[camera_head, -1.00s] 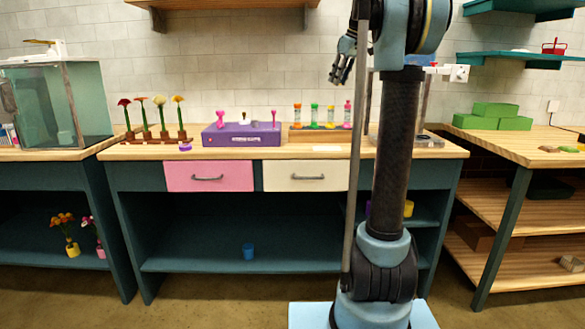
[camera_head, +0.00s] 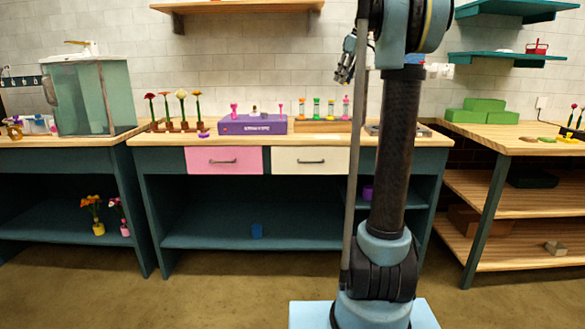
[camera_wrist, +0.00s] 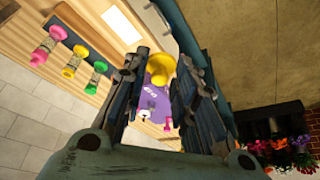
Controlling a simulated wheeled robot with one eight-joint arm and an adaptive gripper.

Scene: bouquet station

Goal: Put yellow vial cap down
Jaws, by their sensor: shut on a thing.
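The yellow vial cap (camera_wrist: 161,67) shows in the wrist view as a round cup between the fingertips of my gripper (camera_wrist: 160,75). My gripper is shut on it. In the head view my gripper (camera_head: 346,58) is raised high in front of the tiled wall, left of my arm column; the cap cannot be made out there. The yellow vial (camera_head: 331,108) stands in the wooden rack (camera_head: 312,127) on the middle bench, between a green and a pink vial; it also shows in the wrist view (camera_wrist: 75,60).
A purple box (camera_head: 252,125) stands left of the rack, with a flower stand (camera_head: 178,127) further left. A white sheet (camera_head: 321,137) lies near the bench front edge. The bench (camera_head: 380,140) is partly hidden by my arm. Green boxes (camera_head: 480,112) sit on the right bench.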

